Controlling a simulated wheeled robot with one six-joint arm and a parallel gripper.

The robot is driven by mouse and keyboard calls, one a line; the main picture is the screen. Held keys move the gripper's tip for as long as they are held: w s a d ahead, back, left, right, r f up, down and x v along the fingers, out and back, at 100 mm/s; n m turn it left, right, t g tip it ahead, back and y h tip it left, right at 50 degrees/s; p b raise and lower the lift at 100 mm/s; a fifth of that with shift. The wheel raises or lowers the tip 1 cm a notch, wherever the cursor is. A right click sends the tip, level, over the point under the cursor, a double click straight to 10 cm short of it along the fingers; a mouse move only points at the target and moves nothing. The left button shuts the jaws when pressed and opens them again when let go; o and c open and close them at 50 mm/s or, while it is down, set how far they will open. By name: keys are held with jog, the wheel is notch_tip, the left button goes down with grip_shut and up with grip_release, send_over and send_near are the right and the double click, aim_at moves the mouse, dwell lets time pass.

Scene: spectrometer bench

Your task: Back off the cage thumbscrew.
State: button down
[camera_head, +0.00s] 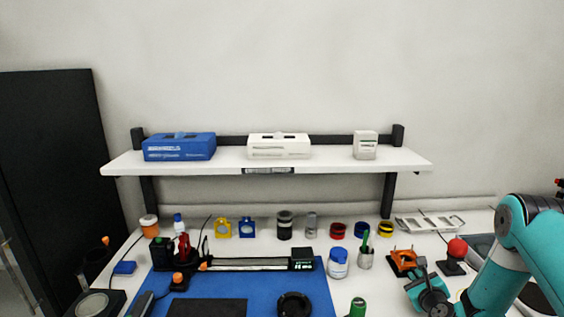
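No part is clearly recognisable as the cage thumbscrew at this size. Small orange knobs show on a black block (179,283) on the blue mat (240,292) and at the rail's left end (203,266). A dark rail (250,265) runs along the back of the mat to a black box with a lit display (303,260). An orange fixture (403,259) on a dark base stands right of the mat. My gripper (432,304) is at the lower right, close in front of the orange fixture in the picture. Its fingertips cannot be made out.
A red ball on a black base (456,249) stands close to my arm. A white jar (338,264), a cup with a green tool (366,258) and a green-topped item (357,307) stand left of my gripper. Above the bench, a shelf (220,166) holds boxes.

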jog(key=shift+s+a+b, duration=0.1)
jog(key=shift+a+b, duration=0.2)
jog(key=shift+b, duration=0.8)
jog(key=shift+s+d+b, duration=0.25)
jog(key=shift+s+b, duration=0.4)
jog(key=shift+b, duration=0.45)
jog(key=b+v, duration=0.1)
jog(key=b, duration=0.2)
jog(key=b+v, duration=0.2)
jog(key=b, duration=0.2)
jog(key=shift+s+d+f, duration=0.15)
jog(key=shift+d+f, duration=0.05)
jog(key=shift+f, duration=0.15)
jog(key=shift+s+r+b, duration=0.15)
jog(key=shift+s+b, duration=0.15)
jog(key=shift+b, duration=0.2)
jog(key=shift+r, duration=0.15)
